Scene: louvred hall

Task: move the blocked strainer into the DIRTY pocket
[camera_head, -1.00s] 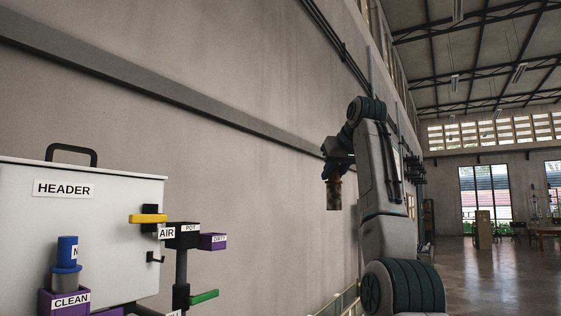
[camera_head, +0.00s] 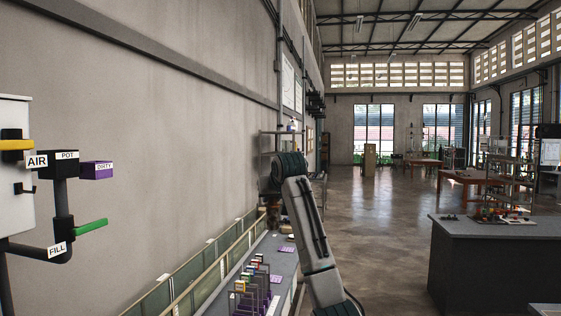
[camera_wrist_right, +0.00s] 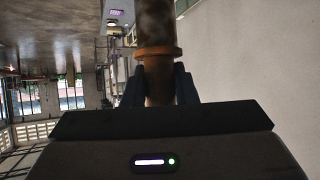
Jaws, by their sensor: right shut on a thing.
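In the right wrist view my right gripper (camera_wrist_right: 158,86) is shut on the blocked strainer (camera_wrist_right: 157,35), a brown, stained cylinder with an orange collar. In the head view my right gripper (camera_head: 271,190) is small and partly hidden by its own arm, and the strainer can barely be made out there. The gripper is well to the right of the pocket. The pocket's inside is not visible. My left gripper is not in view.
A white panel (camera_head: 14,190) with a yellow handle (camera_head: 14,145) stands at the left edge. A green handle (camera_head: 90,225) sticks out below the pocket. A grey bench (camera_head: 275,255) with purple items runs along the wall. A dark counter (camera_head: 500,250) stands right; open floor lies between.

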